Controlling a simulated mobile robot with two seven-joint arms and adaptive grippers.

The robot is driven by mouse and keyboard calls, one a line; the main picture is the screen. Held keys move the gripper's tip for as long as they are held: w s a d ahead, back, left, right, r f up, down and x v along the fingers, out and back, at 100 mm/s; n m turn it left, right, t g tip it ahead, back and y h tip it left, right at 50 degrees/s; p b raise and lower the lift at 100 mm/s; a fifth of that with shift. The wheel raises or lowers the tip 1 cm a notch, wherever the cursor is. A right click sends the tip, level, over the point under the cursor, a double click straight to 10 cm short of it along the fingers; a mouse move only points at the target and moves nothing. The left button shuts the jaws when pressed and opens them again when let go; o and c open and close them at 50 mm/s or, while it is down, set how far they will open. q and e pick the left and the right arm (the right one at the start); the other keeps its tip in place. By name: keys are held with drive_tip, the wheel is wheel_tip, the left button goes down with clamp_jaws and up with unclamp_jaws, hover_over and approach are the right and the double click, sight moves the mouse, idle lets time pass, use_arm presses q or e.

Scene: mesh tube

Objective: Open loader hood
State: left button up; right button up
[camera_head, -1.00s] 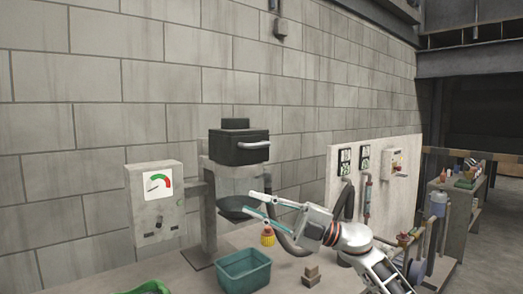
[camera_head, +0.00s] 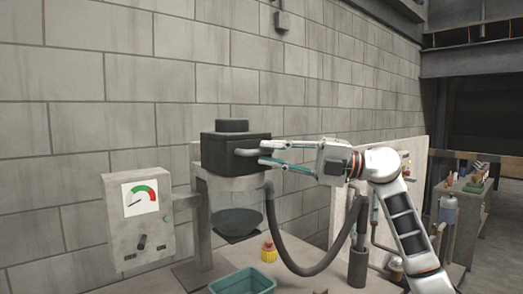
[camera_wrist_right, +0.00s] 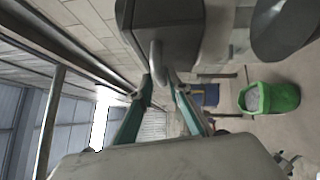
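The loader is a black box-like hood (camera_head: 228,153) on top of a clear chamber (camera_head: 236,207), mounted against the wall. The hood looks closed, with its lid seated flat. Its pale bar handle (camera_head: 246,152) sticks out on the front. My right gripper (camera_head: 262,152) is level with the handle, its two teal-padded fingers spread apart and pointing left at it. In the right wrist view the handle (camera_wrist_right: 156,62) lies at the gap between the fingertips (camera_wrist_right: 160,82); I cannot tell whether they touch it. My left gripper is not seen.
A gauge box (camera_head: 139,214) stands left of the loader. A dark hose (camera_head: 310,268) curves below my right arm. A teal bin (camera_head: 243,281) and a yellow-capped item (camera_head: 268,251) sit below the chamber. A green bin (camera_wrist_right: 270,98) shows in the wrist view.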

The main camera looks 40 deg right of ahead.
sight(241, 145)
drive_tip(key=shift+x, duration=1.35)
drive_tip(key=shift+d, duration=0.1)
